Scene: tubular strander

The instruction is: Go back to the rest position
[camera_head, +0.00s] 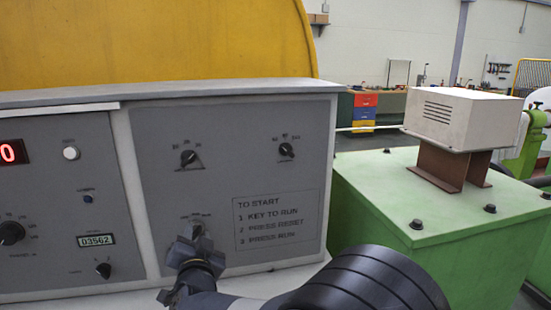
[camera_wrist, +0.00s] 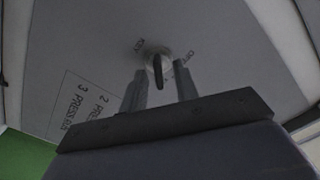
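The grey control panel (camera_head: 229,140) fills the left and middle of the head view. My gripper (camera_head: 188,250) is at the panel's lower part, in front of a key switch that it mostly hides there. In the wrist view the key switch (camera_wrist: 158,70) shows a dark, narrow key, with the lettering KEY and OFF beside it. My gripper's two fingers (camera_wrist: 158,85) stand apart there, one on each side of the key, with visible gaps. I cannot tell how far the fingertips are from the panel face.
The panel carries knobs (camera_head: 188,157), a red display (camera_head: 12,152) and a start-instruction label (camera_head: 277,219). A yellow guard (camera_head: 160,40) rises behind. A green machine housing (camera_head: 440,205) with a light box (camera_head: 463,118) stands to the right. A workbench with coloured drawers (camera_head: 364,107) is farther back.

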